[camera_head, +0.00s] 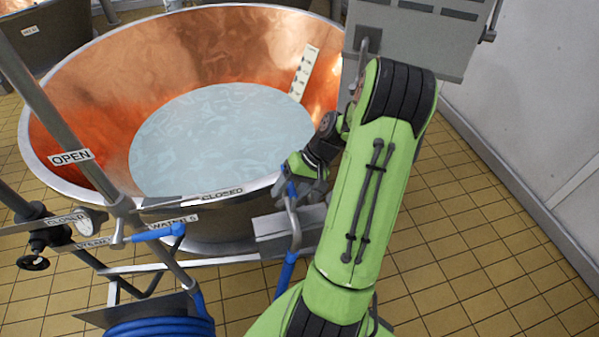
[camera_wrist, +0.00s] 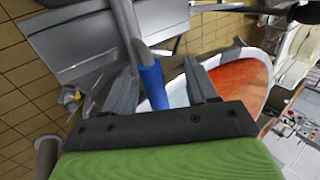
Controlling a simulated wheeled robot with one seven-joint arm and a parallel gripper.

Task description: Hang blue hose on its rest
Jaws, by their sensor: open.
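A blue hose (camera_head: 285,275) with a bent grey metal pipe (camera_head: 293,222) stands at the near right rim of the copper vat (camera_head: 130,75). A short blue piece shows at the pipe's upper end. My gripper (camera_head: 297,183) is at that upper end, close to the rim. In the wrist view the open fingers (camera_wrist: 160,78) stand on either side of a blue sleeve (camera_wrist: 152,85), with the metal pipe (camera_wrist: 125,22) beyond it. I cannot tell whether they touch it. A blue coil (camera_head: 160,328) lies at the lower left. I cannot tell which part is the rest.
Pale liquid (camera_head: 220,135) fills the vat's bottom. A pipe frame with valves (camera_head: 35,240) and a blue-handled tap (camera_head: 160,232) stands at left. A grey cabinet (camera_head: 415,35) is behind my arm. Tiled floor (camera_head: 480,240) at right is clear up to the wall.

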